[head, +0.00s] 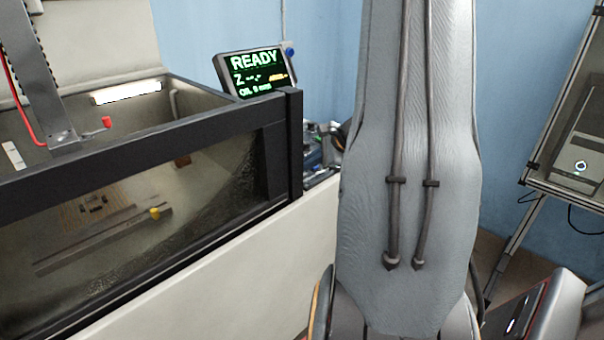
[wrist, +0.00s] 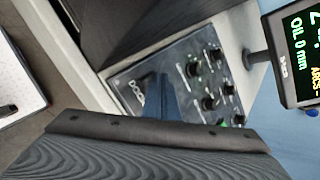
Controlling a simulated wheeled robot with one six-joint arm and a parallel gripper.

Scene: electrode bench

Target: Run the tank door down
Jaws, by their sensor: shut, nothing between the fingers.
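The tank door (head: 262,172) is a dark-framed, see-through front panel on the tank at the left of the head view. It stands up across the tank front, with the work area visible through it. A dark control panel (wrist: 204,60) lies ahead in the wrist view, with several round knobs or buttons and a partly covered label that seems to read DOOR (wrist: 138,98). My gripper (wrist: 163,78) is shut and empty, its narrow tip over the panel beside that label. Whether it touches the panel cannot be told. The head view does not show my gripper.
A screen (head: 256,72) reads READY and OIL 0 mm; it also shows at the right of the wrist view (wrist: 296,55). A framed cabinet (head: 570,130) stands at the right.

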